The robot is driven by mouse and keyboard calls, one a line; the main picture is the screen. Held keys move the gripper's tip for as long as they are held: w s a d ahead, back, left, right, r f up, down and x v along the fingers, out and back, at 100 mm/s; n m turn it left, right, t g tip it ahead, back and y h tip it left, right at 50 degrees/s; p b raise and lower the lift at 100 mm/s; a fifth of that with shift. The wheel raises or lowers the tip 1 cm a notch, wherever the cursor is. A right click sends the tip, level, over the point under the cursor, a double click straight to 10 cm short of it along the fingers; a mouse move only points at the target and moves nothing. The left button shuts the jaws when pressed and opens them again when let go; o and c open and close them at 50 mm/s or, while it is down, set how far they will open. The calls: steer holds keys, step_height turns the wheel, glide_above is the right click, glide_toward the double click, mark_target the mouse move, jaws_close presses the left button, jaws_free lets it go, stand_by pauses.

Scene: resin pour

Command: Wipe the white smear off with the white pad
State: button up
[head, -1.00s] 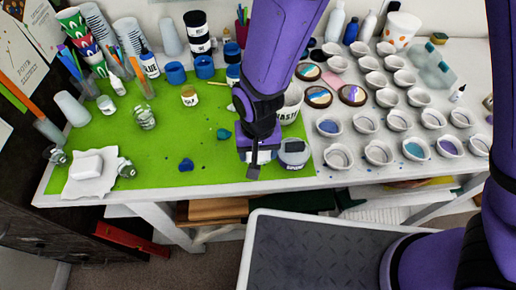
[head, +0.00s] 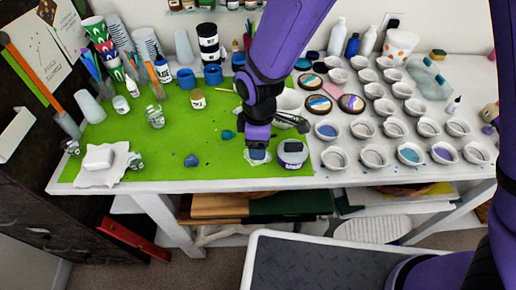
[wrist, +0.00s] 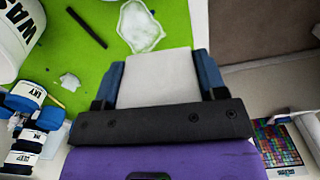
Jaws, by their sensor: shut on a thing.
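My gripper (wrist: 157,85) is shut on the white pad (wrist: 155,75), a flat pale block held between two blue fingers in the wrist view. The white smear (wrist: 140,27) is a whitish patch with an uneven edge on the green mat, just beyond the pad's far edge in the wrist view. In the head view my gripper (head: 257,152) is low over the front right of the mat, and part of the smear (head: 268,159) shows around its tip. The pad is mostly hidden there. I cannot tell whether the pad touches the mat.
A purple-and-grey jar (head: 292,153) stands right beside my gripper. The waste bucket (wrist: 12,40) is close by. Several small white cups (head: 378,157) fill the table's right side. A white block on a cloth (head: 98,157) lies at left. The green mat (head: 130,193) is largely clear at front left.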

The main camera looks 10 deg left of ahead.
steer(key=shift+n, duration=0.6)
